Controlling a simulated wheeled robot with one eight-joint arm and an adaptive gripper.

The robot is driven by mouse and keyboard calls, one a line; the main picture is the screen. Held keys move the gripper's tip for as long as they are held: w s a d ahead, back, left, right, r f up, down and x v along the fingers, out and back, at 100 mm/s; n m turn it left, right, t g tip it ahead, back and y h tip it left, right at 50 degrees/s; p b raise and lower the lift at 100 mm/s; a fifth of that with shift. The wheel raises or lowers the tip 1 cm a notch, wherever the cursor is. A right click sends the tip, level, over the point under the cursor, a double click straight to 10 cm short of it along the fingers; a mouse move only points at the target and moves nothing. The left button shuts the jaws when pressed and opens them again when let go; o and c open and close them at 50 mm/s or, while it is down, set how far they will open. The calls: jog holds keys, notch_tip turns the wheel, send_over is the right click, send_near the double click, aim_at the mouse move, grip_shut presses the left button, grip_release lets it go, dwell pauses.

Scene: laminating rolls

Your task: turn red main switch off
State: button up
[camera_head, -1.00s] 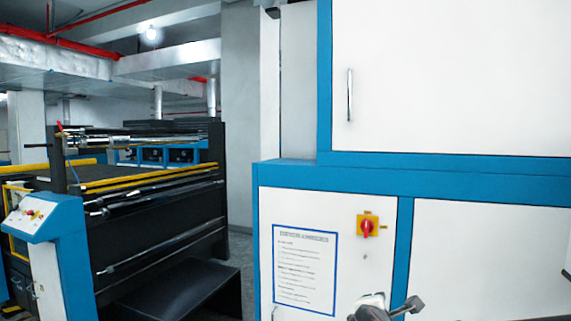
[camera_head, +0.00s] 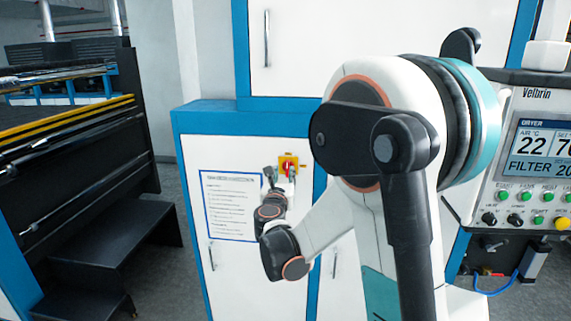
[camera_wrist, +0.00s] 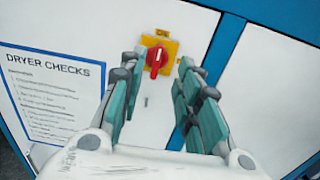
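The red main switch (camera_head: 291,170) is a red rotary handle on a yellow plate, high on the white cabinet door. In the wrist view the red handle (camera_wrist: 156,61) stands roughly upright, leaning slightly, on its yellow plate (camera_wrist: 171,46). My gripper (camera_wrist: 160,70) is open, with its teal-padded fingers to the left and right of the switch in the picture. The handle shows in the gap, and no finger visibly touches it. In the head view my gripper (camera_head: 270,175) is just left of the switch, small and partly hidden by my wrist.
A dryer checks sheet (camera_wrist: 55,95) with a blue border is on the door left of the switch. A control panel (camera_head: 530,150) with a display and buttons stands at right. A dark machine with steps (camera_head: 125,240) is at left. Grey floor lies between.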

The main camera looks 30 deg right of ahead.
aim_at(287, 163)
jog(key=x, duration=0.9)
jog(key=shift+w+d+p, duration=0.1)
jog(key=shift+d+p, duration=0.05)
jog(key=shift+p, duration=0.2)
grip_shut()
